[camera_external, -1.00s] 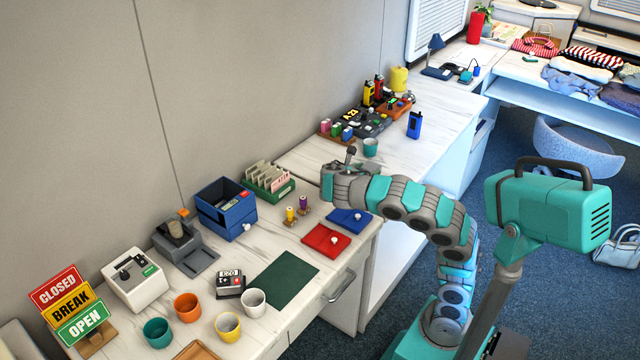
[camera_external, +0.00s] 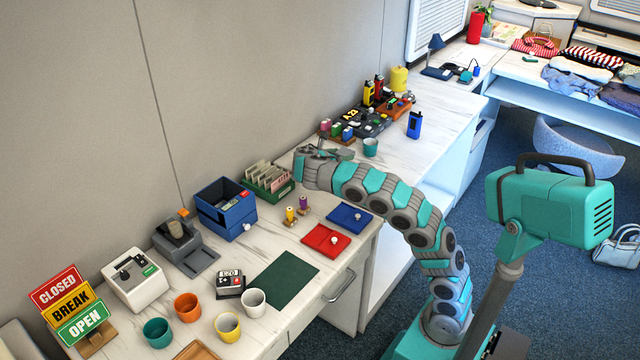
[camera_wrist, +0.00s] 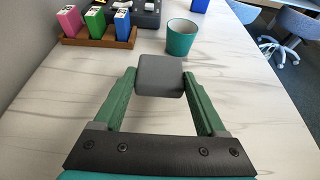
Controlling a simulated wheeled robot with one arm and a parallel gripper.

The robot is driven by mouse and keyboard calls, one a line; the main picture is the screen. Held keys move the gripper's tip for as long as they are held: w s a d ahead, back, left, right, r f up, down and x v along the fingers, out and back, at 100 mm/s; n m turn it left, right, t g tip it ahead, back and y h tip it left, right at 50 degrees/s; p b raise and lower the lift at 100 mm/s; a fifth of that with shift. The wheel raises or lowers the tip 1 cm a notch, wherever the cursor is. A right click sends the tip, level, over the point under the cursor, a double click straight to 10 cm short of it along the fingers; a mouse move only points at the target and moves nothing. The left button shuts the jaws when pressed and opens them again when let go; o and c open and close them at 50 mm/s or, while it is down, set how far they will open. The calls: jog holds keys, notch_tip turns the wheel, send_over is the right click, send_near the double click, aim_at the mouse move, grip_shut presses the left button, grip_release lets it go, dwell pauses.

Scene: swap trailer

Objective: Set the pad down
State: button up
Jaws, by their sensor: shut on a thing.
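A small grey square pad (camera_wrist: 160,72) is between the green fingers of my gripper (camera_wrist: 160,84) in the wrist view. My gripper is shut on it and holds it by its two sides. In the external view my gripper (camera_external: 326,153) is over the white marbled counter, behind the blue tray, and the pad is too small there to make out clearly. Whether the pad touches the counter or hangs just above it I cannot tell.
A teal cup (camera_wrist: 182,37) stands just beyond the pad. A wooden rack (camera_wrist: 98,40) with several coloured blocks is at the left. Bare counter (camera_wrist: 245,75) lies to the right. A green card box (camera_external: 268,180) stands left of my gripper in the external view.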

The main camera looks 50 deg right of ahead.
jog(key=shift+w+f, duration=0.1)
jog(key=shift+f, duration=1.65)
jog(key=shift+f, duration=0.1)
jog(key=o, duration=1.3)
jog(key=shift+c, duration=0.2)
jog(key=v, duration=1.2)
